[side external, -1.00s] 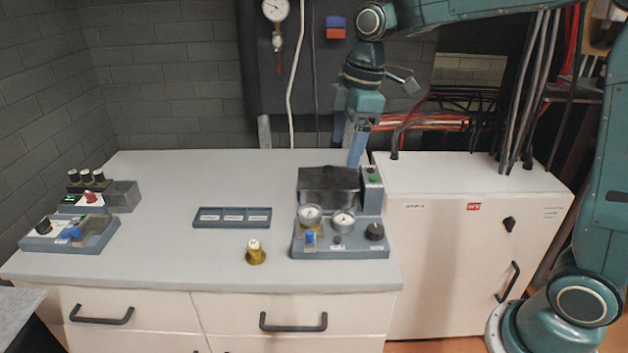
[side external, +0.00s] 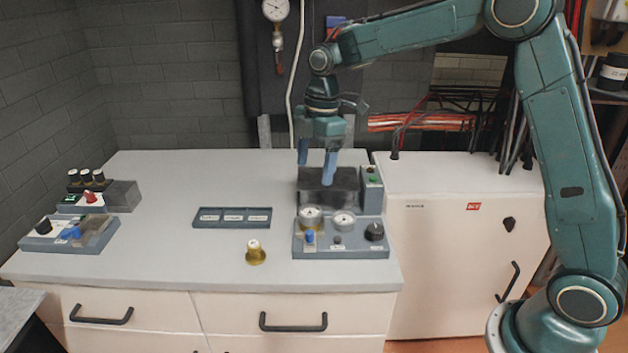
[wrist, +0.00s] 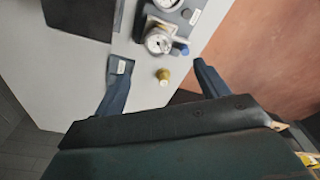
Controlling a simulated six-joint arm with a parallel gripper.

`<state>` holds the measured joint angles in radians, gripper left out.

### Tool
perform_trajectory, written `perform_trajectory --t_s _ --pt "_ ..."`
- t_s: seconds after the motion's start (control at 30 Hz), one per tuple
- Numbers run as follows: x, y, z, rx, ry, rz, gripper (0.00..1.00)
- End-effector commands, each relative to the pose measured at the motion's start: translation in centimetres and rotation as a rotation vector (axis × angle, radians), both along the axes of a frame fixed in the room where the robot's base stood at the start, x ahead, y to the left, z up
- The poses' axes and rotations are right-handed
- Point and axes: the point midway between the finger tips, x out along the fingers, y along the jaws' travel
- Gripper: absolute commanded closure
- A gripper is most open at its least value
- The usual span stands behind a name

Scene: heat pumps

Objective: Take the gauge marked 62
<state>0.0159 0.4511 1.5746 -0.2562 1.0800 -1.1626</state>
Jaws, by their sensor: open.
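Two round white-faced gauges, a left one (side external: 310,216) and a right one (side external: 343,220), sit on the blue-grey panel (side external: 345,252) at the right of the bench. A brass piece with a pale top (side external: 256,253) stands upright on the bench left of the panel; it also shows in the wrist view (wrist: 163,75). One gauge shows clearly in the wrist view (wrist: 158,41). Any number on these is too small to read. My gripper (side external: 315,169) is open and empty, pointing down in front of or above the dark box behind the panel, apart from the gauges.
The dark box (side external: 328,190) stands behind the gauges. A shallow tray with labelled slots (side external: 232,224) lies mid-bench. Panels with knobs (side external: 70,240) stand at the left. Another gauge (side external: 275,9) hangs on the wall. A white cabinet (side external: 450,270) is at the right. The bench's left-middle is clear.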

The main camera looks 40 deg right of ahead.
Motion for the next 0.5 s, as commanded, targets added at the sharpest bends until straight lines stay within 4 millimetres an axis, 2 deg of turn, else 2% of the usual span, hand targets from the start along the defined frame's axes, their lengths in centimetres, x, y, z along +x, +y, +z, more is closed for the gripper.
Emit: perform_trajectory --t_s 0.3,0.5 --pt "0.0 0.5 -4.7 -0.001 0.004 0.000 0.26" --pt "0.1 0.8 -6.8 -0.001 0.002 0.000 0.26"
